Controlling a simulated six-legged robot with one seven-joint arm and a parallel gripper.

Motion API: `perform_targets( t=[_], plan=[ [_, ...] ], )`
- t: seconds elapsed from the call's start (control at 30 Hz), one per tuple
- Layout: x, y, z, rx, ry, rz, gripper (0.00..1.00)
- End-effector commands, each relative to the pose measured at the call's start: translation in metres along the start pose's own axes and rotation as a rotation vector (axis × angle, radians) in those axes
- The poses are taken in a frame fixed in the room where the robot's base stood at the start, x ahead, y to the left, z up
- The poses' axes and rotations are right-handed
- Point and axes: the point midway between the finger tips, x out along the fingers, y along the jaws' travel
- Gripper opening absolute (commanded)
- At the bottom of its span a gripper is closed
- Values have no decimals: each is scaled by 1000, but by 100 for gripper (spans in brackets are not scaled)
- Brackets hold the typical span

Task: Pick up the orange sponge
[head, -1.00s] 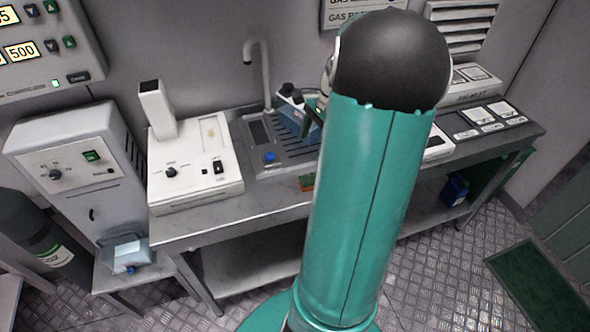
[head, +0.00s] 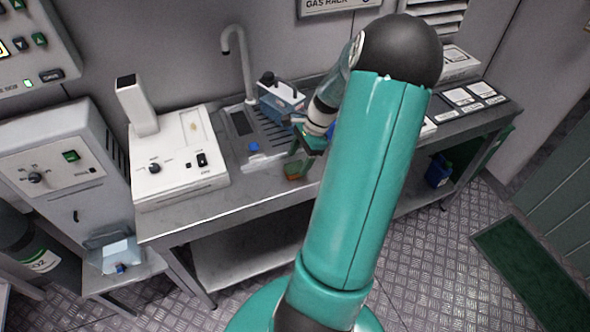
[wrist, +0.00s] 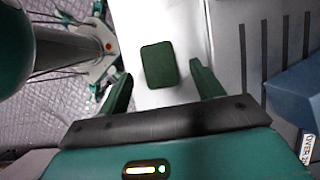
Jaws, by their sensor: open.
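The orange sponge (head: 292,176) lies on the metal bench near its front edge, partly behind my gripper in the head view. Its orange side shows low down there. In the wrist view its dark green top (wrist: 158,65) faces up, a rounded rectangle on the pale bench top. My gripper (wrist: 161,76) is open, with one green finger on each side of the sponge's near end in the picture. The fingers seem apart from the sponge; their height above it is unclear. In the head view the gripper (head: 303,158) points down above the sponge.
A blue container (head: 281,101) stands on the ridged drainer behind, close to my gripper; it also shows in the wrist view (wrist: 296,92). A white device (head: 178,160) and a tap (head: 243,65) stand to the left. Bare bench (head: 230,203) lies left of the sponge.

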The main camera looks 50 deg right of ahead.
Motion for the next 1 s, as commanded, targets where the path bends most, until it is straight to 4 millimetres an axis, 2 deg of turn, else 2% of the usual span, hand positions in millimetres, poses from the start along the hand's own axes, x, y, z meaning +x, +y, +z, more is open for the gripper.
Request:
perform_targets(
  t=[0.1, 0.2, 0.47, 0.7, 0.83, 0.87, 1.0],
  plan=[
    [20, 2, 0, 0, -4, 3, 66],
    [30, 1, 0, 0, -2, 2, 66],
    [34, 1, 0, 0, 0, 1, 66],
    [33, 1, 0, 0, 0, 1, 21],
    [33, 1, 0, 0, 0, 1, 19],
    [33, 1, 0, 0, 0, 1, 15],
    [33, 1, 0, 0, 0, 1, 15]
  ],
)
